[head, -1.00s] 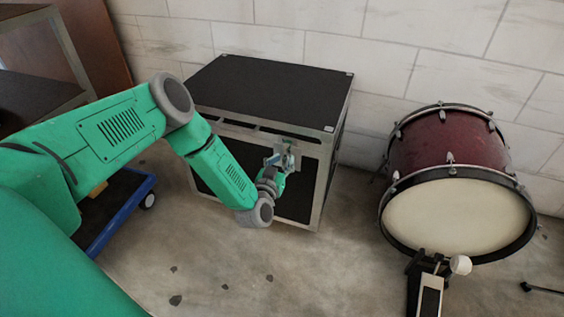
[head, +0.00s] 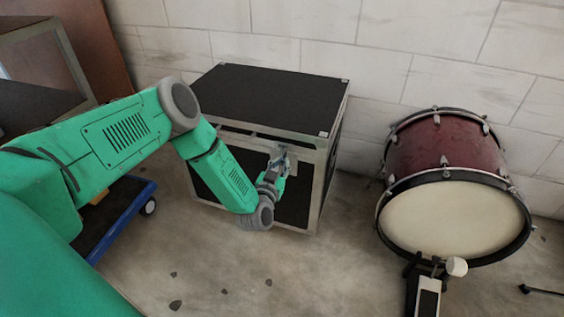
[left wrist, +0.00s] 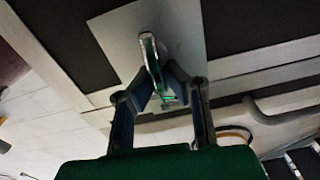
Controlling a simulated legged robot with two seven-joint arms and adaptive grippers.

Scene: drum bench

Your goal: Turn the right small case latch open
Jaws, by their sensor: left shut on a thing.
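The black case (head: 270,95) with metal edging stands on the floor against the wall. Its right small latch is a slim metal lever (left wrist: 150,52) on a pale metal plate (left wrist: 180,35) in the left wrist view. My left gripper (left wrist: 166,84) is shut on this latch, with its two dark fingers angled in around the lever's lower end. In the head view my left gripper (head: 279,161) is at the upper right of the case's front face and hides most of the latch. My right gripper is not in view.
A red bass drum (head: 450,145) with a pedal (head: 430,295) stands right of the case. A blue-edged wheeled dolly (head: 125,220) is at the left, below my arm. The floor before the case is clear. A white wall (head: 390,45) is behind.

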